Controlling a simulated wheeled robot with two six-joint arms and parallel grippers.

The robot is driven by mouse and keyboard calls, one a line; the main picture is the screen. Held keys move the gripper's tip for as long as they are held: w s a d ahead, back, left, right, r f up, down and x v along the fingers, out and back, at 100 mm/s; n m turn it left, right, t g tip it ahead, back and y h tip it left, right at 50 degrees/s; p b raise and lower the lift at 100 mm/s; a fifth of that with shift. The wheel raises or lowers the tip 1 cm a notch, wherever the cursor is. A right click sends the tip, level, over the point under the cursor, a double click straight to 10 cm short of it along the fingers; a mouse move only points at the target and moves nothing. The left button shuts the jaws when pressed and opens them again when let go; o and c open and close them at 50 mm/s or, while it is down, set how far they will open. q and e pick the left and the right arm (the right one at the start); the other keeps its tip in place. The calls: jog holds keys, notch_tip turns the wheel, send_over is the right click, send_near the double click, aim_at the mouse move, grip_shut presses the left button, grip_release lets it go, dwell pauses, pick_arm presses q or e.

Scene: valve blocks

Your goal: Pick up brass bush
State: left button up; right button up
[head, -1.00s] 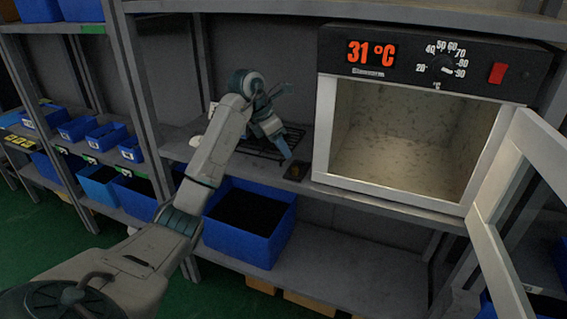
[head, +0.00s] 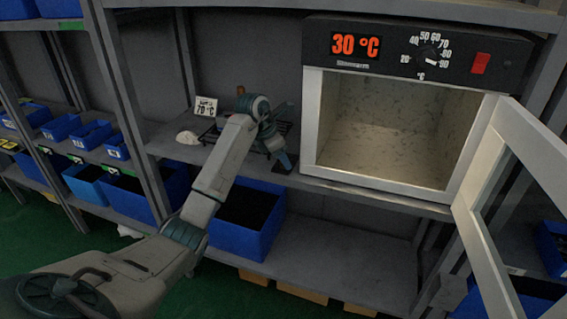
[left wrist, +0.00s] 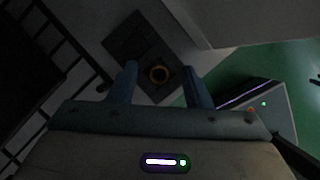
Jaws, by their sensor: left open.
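The brass bush (left wrist: 159,74) shows in the left wrist view as a small golden ring around a dark centre. It sits on a dark square pad (left wrist: 128,37) on the shelf. My left gripper (left wrist: 160,68) is open, and the bush appears between its two fingers in that view. I cannot tell how far above it the fingertips are. In the head view my left gripper (head: 281,157) is at the shelf's front edge, left of the oven, and hides the bush. My right gripper is not in view.
The oven (head: 310,125) reads 30 °C; its door (head: 478,165) stands open to the right. A wire rack (head: 209,136), a "70 °C" card (head: 206,106) and a white object (head: 187,137) are left of my gripper. A blue bin (head: 245,240) stands below.

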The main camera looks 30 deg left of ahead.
pick_arm(q)
jog(key=shift+f, duration=0.15)
grip_shut()
jog(key=shift+r, duration=0.2)
